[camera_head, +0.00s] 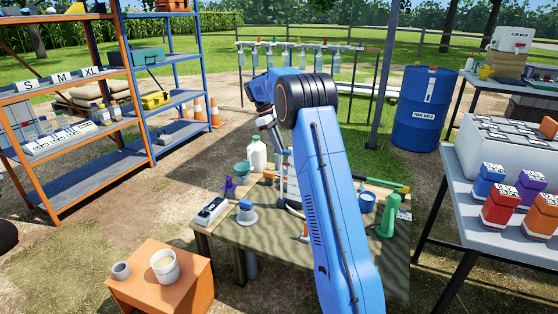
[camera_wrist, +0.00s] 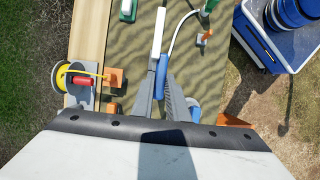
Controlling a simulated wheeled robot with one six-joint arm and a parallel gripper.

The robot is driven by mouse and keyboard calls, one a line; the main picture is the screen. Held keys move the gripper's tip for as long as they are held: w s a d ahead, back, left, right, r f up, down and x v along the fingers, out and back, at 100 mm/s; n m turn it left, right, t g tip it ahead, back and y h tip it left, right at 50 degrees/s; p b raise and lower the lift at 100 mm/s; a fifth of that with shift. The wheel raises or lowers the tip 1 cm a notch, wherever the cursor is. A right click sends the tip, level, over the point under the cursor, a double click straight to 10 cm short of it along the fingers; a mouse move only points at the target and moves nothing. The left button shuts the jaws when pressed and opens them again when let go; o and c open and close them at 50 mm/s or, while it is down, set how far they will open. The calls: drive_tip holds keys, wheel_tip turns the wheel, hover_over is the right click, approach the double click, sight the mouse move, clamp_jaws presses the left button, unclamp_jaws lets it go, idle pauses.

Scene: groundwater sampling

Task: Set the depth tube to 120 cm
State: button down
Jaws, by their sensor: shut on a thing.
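In the wrist view my gripper (camera_wrist: 163,84) reaches over the work table and is shut on a slim blue part (camera_wrist: 161,76). A white bar (camera_wrist: 158,32) lies in line with the blue part. A thin pale tube (camera_wrist: 177,32) curves beside it towards a green item. I cannot tell for sure which of these is the depth tube, and no depth marks are readable. In the head view my gripper (camera_head: 273,136) is small and partly behind my blue arm, above the table's far side. What it holds is not clear there.
The work table (camera_head: 265,232) bears a white jug (camera_head: 257,155), a meter (camera_head: 210,211) and a green bottle (camera_head: 388,215). The wrist view shows a yellow reel (camera_wrist: 65,77) at left and a blue-and-white box (camera_wrist: 268,42) at right. An orange stand (camera_head: 150,290) is at front left.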

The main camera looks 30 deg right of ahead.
drive_tip(key=shift+r, duration=2.4)
drive_tip(key=c, duration=1.7)
unclamp_jaws()
drive_tip(key=shift+r, duration=0.1)
